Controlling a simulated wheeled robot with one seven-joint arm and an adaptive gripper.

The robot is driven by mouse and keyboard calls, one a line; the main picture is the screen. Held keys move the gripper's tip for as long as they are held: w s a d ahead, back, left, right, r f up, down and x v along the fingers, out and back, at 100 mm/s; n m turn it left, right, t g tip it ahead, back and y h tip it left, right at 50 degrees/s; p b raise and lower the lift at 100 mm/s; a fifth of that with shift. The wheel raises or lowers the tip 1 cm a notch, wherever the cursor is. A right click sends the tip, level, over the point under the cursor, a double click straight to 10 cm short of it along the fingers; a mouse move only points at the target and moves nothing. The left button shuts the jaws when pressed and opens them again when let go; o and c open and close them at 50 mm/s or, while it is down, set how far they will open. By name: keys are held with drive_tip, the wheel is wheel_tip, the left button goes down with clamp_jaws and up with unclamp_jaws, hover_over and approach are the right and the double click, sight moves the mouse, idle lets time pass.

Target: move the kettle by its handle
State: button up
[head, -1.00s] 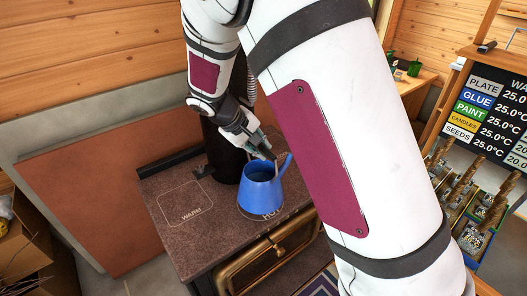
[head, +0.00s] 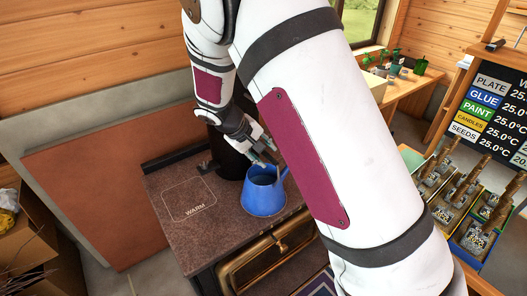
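The blue kettle (head: 263,197) stands upright on the dark stove top (head: 176,234), to the right of the square marked WARM (head: 188,199). Its opening faces up, and its blue handle (head: 284,174) rises on the right side, partly hidden close to my arm. My gripper (head: 268,156) is just above and behind the kettle's rim, near the handle. Its fingers look apart, with nothing visible between them. I cannot tell whether a finger touches the kettle.
A black stovepipe (head: 228,160) stands right behind the kettle. The stove's brass-framed door (head: 268,254) is below the front edge. The WARM square is clear.

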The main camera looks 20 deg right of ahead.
drive_tip(key=v, duration=1.2)
drive_tip(key=s+d+r+m+y, duration=0.1)
drive_tip(key=s+d+r, duration=0.15)
drive_tip(key=s, duration=0.25)
drive_tip(key=s+d+r+y, duration=0.2)
drive_tip(key=s+r, duration=0.2)
drive_tip(key=s, duration=0.1)
drive_tip(key=s+d+r+m+y, duration=0.1)
drive_tip(key=s+d+r, duration=0.15)
drive_tip(key=s, duration=0.25)
drive_tip(key=s+m+t+y, duration=0.1)
drive_tip(key=s+y, duration=0.1)
drive_tip(key=s, duration=1.4)
drive_tip(key=shift+s+r+m, duration=0.3)
drive_tip(key=shift+r, duration=0.15)
drive_tip(key=shift+a, duration=0.15)
wheel_tip(320, 180, up, 3)
drive_tip(key=shift+f+t+p, duration=0.15)
drive_tip(key=shift+t+p, duration=0.35)
drive_tip(key=shift+p, duration=0.7)
